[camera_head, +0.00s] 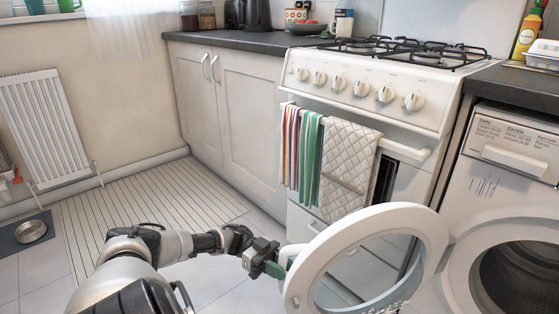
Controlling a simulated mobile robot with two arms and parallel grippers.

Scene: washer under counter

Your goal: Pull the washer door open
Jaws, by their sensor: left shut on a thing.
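The washer (500,200) is white and stands under the counter at the right. Its round white door (430,228) with a glass middle stands wide open, swung out to the left of the dark drum opening (520,275). The door's hinge side is at the washer's front. My left gripper (284,262) reaches in from the lower left and is shut on the door's free left edge. The exact contact at the fingertips is partly hidden. My right gripper is not in view.
A white stove (370,90) with towels (345,165) on its rail stands behind the open door. Cabinets (235,105) are left of it. A striped mat (140,215), a radiator (40,125) and a metal bowl (31,232) are at the left.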

